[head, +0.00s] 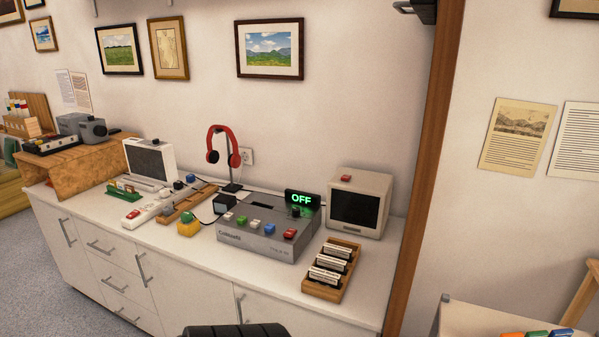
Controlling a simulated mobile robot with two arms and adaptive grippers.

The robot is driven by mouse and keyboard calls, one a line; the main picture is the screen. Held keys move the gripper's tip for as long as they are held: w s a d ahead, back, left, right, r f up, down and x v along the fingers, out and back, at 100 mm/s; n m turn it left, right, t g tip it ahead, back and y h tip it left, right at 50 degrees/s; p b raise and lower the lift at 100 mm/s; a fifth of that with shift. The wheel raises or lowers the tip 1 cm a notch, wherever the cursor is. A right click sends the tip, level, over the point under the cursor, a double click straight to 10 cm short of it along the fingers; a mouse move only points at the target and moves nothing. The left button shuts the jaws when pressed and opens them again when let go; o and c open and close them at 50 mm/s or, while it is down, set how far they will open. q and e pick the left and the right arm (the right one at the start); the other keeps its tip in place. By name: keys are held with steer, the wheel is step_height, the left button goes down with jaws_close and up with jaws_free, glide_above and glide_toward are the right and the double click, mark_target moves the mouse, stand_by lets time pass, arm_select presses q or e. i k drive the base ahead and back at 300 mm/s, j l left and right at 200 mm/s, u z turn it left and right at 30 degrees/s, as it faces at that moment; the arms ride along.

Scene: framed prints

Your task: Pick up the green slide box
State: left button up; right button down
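A green rack-like object (124,190) holding small pale pieces sits at the left of the white counter. At the bottom right corner, a green item (538,334) lies between an orange and a blue one on a pale table; the frame edge cuts them off. I cannot tell for sure which of these is the green slide box. Neither of my grippers is in view.
The white counter (190,262) bears a grey console (262,246) with coloured buttons, an "OFF" sign (301,199), a small monitor (359,203), a wooden slide tray (333,268) and red headphones (222,146). A wooden post (432,150) divides the wall. A dark rounded object (235,331) shows at the bottom edge.

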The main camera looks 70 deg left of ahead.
mark_target(124, 196)
steer(key=u, duration=3.45)
steer(key=i+j, duration=0.2)
steer(key=i, duration=0.25)
